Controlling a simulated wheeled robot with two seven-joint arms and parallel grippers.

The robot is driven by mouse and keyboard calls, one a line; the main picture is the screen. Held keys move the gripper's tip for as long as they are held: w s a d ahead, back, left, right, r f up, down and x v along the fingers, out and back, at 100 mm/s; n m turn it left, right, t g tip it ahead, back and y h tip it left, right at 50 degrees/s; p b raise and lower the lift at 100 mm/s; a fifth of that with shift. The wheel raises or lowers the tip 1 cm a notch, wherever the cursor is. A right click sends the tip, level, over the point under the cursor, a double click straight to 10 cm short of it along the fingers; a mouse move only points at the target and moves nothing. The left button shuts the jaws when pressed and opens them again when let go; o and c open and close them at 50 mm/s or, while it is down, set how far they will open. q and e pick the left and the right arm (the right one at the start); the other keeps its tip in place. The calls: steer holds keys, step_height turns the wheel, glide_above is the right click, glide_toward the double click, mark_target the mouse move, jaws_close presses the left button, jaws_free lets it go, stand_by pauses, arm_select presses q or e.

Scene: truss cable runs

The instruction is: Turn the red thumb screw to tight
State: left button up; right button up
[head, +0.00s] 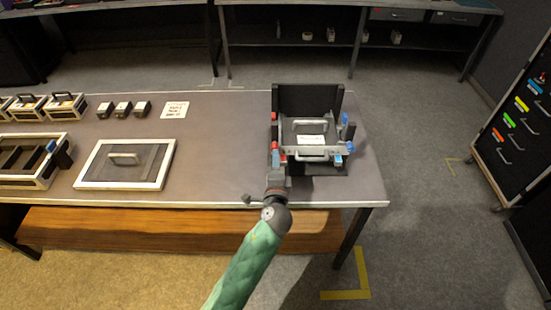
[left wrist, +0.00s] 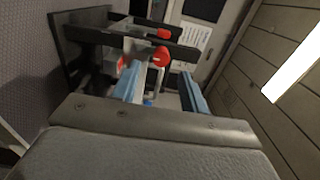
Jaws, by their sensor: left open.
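The red thumb screw (left wrist: 160,57) shows in the left wrist view just beyond and between my left gripper's fingertips. In the head view red parts (head: 283,146) show at the left front of the black fixture (head: 307,98), partly hidden by my gripper. My left gripper (head: 276,152) is at the fixture's left front corner, with its blue fingers pointing towards the red parts. In the left wrist view the gripper (left wrist: 160,80) is open, its fingers apart. I cannot tell whether they touch the screw. My right gripper is in neither view.
A grey unit with a handle (head: 310,155) and white label sits inside the fixture. Blue knobs (head: 350,147) are on its right side. A framed panel (head: 125,164) lies to the left on the table (head: 215,150). Bare tabletop lies between.

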arm_select(q)
steer(key=s+b, duration=0.1)
steer(key=s, duration=0.2)
steer(key=shift+s, duration=0.35)
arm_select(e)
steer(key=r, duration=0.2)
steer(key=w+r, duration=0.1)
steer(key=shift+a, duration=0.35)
